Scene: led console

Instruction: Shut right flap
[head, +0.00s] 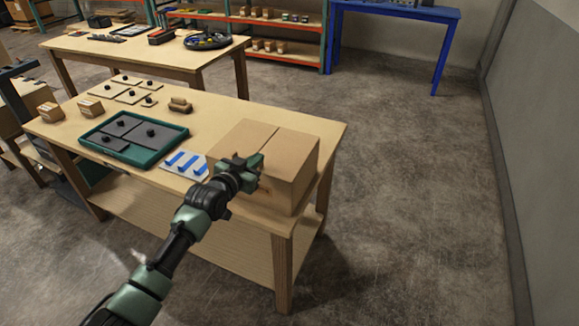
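A brown cardboard box (291,184) stands at the right end of the near wooden table. A seam runs across its top. The right flap (288,150) and the left flap (243,134) both look flat. My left gripper (252,166) is at the front left edge of the box and covers part of that edge. I cannot tell if it touches the box or how far its fingers are apart. My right gripper is not in view.
A green tray (181,138) with grey plates, a white board with blue bars (186,165) and several small pieces share the near table (215,104). Another table (110,46) and shelves stand behind. The floor (420,190) to the right is clear.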

